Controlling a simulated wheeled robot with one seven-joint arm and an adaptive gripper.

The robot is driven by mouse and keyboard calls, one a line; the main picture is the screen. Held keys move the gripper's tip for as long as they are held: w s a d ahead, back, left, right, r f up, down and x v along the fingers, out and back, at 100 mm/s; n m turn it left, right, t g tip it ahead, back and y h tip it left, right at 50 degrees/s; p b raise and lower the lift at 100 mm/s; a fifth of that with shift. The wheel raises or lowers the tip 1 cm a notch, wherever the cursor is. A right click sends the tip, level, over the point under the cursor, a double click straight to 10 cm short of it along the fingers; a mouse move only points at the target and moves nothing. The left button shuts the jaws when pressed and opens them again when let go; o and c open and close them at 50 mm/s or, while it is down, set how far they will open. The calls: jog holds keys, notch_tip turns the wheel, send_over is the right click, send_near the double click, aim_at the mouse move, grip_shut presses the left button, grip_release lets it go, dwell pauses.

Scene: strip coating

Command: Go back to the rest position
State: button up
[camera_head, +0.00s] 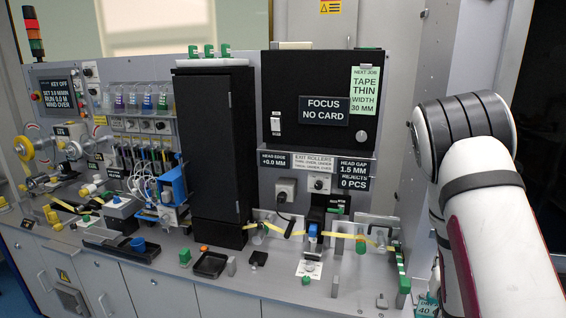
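My arm (485,200) stands along the right side of the view, white with dark bands. It rises from the bottom right corner to a rounded dark joint at the top. My gripper does not show, so I cannot see whether it holds anything. The arm is in front of the right end of the coating machine and hides part of it. The machine's bench (225,270) runs across the picture to the left of the arm.
A tall black cabinet (215,150) and a black box (312,85) reading "FOCUS NO CARD" stand at the back. A yellow strip (345,236) runs through rollers at the right. Black trays (209,264) and small green and blue parts lie on the bench. A signal tower (33,30) stands far left.

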jog(key=s+a+r+n+g+y, duration=0.1)
jog(key=s+a+r+g+y, duration=0.15)
jog(key=a+r, duration=0.45)
jog(key=s+a+r+n+g+y, duration=0.1)
jog(key=s+a+r+g+y, duration=0.15)
jog(key=a+r, duration=0.5)
jog(key=s+a+r+n+g+y, duration=0.1)
jog(key=s+a+r+n, duration=0.1)
jog(key=s, duration=0.9)
jog(key=s+a+r+n+g+y, duration=0.1)
jog(key=s+a+r, duration=0.3)
jog(key=s, duration=0.7)
jog(key=a+n+g, duration=0.1)
jog(key=a, duration=0.1)
jog(key=shift+s+a+n+g+y, duration=0.25)
jog(key=shift+a+n+g+y, duration=0.05)
